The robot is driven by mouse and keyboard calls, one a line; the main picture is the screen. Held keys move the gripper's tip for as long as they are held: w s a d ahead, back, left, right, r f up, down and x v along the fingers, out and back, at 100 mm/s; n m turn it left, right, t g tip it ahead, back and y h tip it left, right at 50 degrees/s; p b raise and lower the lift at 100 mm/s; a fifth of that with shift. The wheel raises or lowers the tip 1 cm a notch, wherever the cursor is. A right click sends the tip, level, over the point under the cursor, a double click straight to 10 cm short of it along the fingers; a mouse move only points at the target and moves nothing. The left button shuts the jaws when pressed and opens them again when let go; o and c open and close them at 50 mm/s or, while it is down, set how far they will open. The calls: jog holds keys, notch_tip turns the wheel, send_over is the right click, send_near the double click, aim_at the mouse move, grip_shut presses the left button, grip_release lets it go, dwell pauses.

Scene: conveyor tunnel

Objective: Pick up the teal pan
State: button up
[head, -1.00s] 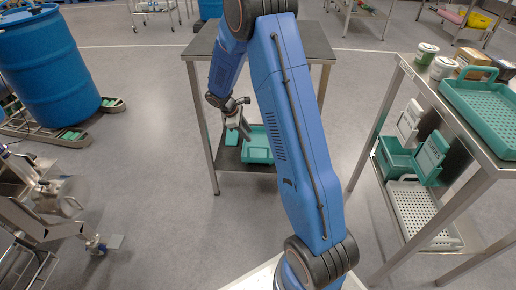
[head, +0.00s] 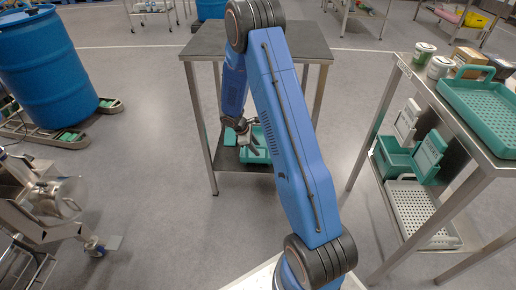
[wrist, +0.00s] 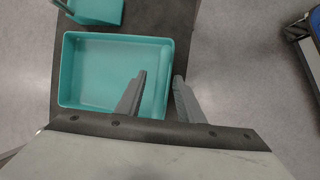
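The teal pan (wrist: 98,72) is an empty, shallow rectangular tray on the dark lower shelf in the wrist view. In the head view the pan (head: 262,151) is partly hidden behind my arm and gripper. My gripper (wrist: 160,82) is open in the wrist view. Its left finger reaches over the pan's inside and its right finger is just outside the pan's right wall. That wall lies between the two fingers, with a gap still showing. In the head view my gripper (head: 250,148) is low, at the shelf.
A smaller teal container (wrist: 97,10) stands beside the pan on the shelf (head: 232,178). The tabletop (head: 205,40) is above this shelf, and its legs stand close to my arm. A rack (head: 402,62) with teal trays stands at right. Blue drums (head: 45,62) are at left.

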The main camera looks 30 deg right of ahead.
jog(key=x, duration=0.3)
jog(key=shift+d+f, duration=0.1)
jog(key=shift+f, duration=0.3)
grip_shut()
dwell(1.1)
